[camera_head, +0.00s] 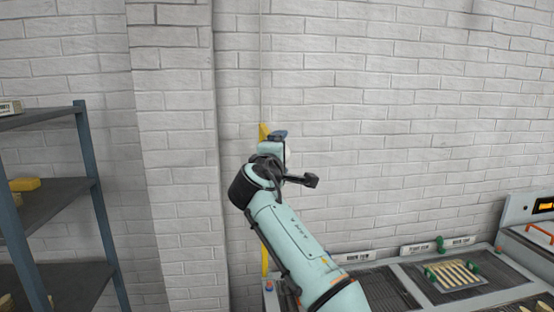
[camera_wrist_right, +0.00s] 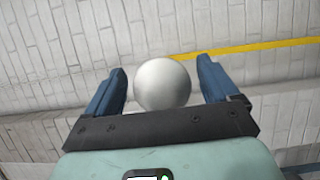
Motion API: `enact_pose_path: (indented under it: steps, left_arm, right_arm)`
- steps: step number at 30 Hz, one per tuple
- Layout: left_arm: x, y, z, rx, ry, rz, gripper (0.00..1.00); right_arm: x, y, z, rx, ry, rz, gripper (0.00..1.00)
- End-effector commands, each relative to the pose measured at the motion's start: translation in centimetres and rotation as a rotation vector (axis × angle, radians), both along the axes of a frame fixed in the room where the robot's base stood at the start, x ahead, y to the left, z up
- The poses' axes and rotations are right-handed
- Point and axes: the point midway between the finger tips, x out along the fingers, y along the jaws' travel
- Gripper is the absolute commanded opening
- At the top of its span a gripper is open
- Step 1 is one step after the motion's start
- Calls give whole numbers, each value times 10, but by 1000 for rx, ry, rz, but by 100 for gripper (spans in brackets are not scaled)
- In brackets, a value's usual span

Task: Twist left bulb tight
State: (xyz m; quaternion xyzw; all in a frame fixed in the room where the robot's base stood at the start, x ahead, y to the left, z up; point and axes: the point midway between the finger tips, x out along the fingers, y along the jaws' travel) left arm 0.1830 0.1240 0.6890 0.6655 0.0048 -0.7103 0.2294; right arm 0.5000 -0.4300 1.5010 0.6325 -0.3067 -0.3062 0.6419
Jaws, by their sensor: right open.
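A round white bulb (camera_wrist_right: 162,84) shows in the right wrist view, between the two blue fingers of my right gripper (camera_wrist_right: 161,70). The fingers are open, with a clear gap on each side of the bulb. In the head view my right arm reaches up to the wall, with the right gripper (camera_head: 279,134) at its top. My left gripper is not in view.
A yellow strip (camera_head: 264,250) runs up the white brick wall (camera_head: 400,120) behind the gripper. A dark shelf rack (camera_head: 95,200) stands at the left. A bench with a tray of wooden sticks (camera_head: 455,274) and green knobs lies at the lower right.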

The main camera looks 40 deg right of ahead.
Motion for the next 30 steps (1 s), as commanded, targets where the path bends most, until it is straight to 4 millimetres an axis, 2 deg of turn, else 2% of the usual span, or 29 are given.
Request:
enact_pose_path:
  steps: [5, 9, 18, 24, 30]
  left_arm:
    - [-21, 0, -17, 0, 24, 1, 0]
    - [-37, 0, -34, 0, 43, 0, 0]
    - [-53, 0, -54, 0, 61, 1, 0]
    - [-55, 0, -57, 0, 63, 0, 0]
    - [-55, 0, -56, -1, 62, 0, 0]
  right_arm:
    - [-16, 21, -6, 2, 3, 5, 88]
    - [-36, 47, -8, 1, 4, 7, 88]
    - [-72, 91, -4, 1, 1, 5, 88]
    - [-82, 101, -2, 1, -1, 0, 88]
    - [-82, 101, -1, 1, -1, -1, 88]
